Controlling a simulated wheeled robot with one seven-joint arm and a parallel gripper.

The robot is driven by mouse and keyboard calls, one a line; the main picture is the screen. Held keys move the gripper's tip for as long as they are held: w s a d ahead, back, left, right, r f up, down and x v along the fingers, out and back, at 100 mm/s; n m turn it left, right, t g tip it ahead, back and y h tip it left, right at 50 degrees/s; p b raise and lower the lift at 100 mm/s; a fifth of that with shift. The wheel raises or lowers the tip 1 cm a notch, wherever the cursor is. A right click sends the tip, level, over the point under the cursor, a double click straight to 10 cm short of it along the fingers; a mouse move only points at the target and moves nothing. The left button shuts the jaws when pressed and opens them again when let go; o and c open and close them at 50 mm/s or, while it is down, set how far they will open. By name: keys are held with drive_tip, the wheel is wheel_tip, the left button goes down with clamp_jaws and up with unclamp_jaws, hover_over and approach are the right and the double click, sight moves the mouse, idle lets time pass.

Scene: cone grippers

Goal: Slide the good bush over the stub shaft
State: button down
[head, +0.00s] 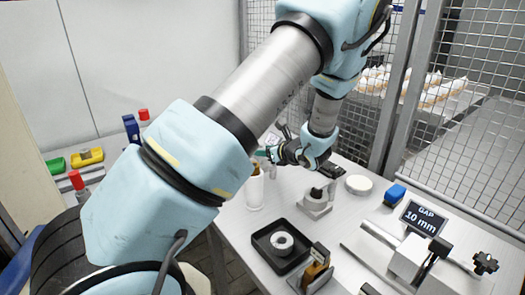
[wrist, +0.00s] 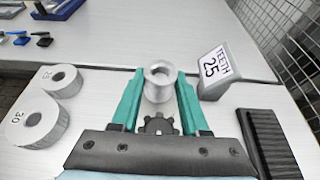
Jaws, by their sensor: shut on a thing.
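My gripper (wrist: 160,78) is shut on a silvery metal bush (wrist: 158,70) with a round hole in its top; one teal finger is on each side. In the head view my gripper (head: 264,154) is over the far left part of the bench, partly behind my arm. A pale block with a dark, upright round piece (head: 316,194), perhaps the stub shaft, stands to the right of it. A light ring-shaped bush (head: 282,242) lies in a black tray (head: 262,238) nearer me. I cannot tell which bush is the good one.
A white container (head: 254,192) stands below my gripper in the head view. A "GAP 10 mm" sign (head: 426,217) and a clamp-like fixture (head: 410,256) are at right. The wrist view shows numbered rings (wrist: 38,122), a "TEETH 25" sign (wrist: 212,70) and a dark toothed piece (wrist: 158,125).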

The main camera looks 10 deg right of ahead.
drive_tip(key=shift+f+b, duration=0.9)
drive_tip(key=shift+f, duration=0.3)
drive_tip(key=shift+c, duration=1.6)
unclamp_jaws()
drive_tip(key=shift+r, duration=0.1)
drive_tip(key=b+v, duration=0.2)
drive_tip(key=v, duration=0.8)
drive_tip(key=shift+s+d+r, duration=0.15)
drive_tip(key=shift+s+d, duration=0.1)
drive_tip(key=shift+s, duration=0.05)
